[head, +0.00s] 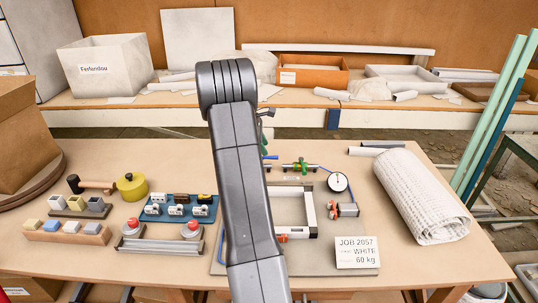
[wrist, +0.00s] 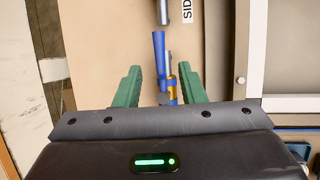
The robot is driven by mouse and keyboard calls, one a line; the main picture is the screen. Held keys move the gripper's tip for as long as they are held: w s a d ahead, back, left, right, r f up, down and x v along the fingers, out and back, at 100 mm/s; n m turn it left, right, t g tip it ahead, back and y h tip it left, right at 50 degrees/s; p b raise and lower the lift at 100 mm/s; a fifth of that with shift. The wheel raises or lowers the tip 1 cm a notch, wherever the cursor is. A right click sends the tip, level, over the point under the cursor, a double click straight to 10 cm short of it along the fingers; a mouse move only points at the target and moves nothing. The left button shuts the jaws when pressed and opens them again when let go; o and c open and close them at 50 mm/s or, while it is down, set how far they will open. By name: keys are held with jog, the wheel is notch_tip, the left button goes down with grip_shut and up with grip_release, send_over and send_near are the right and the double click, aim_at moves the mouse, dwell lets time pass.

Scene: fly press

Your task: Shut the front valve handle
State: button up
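In the wrist view a blue valve handle (wrist: 160,55) runs up and down the picture, with a brass-coloured valve body (wrist: 172,91) beside its lower end. My gripper (wrist: 158,76) is open, with its two green fingers on either side of the handle and visible gaps to both. Nothing is held. How far the fingers are above the handle I cannot tell. In the head view my arm hides this handle and most of my gripper. Another valve with green parts (head: 300,166) shows at the back of the board (head: 350,228).
A white frame (head: 314,212) stands on the board right of my arm; it also shows in the wrist view (wrist: 256,60). A round gauge (head: 339,182) is behind it. A rolled white cloth (head: 425,195) lies right.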

aim_at(269, 157)
jog(key=shift+x, duration=2.7)
grip_shut()
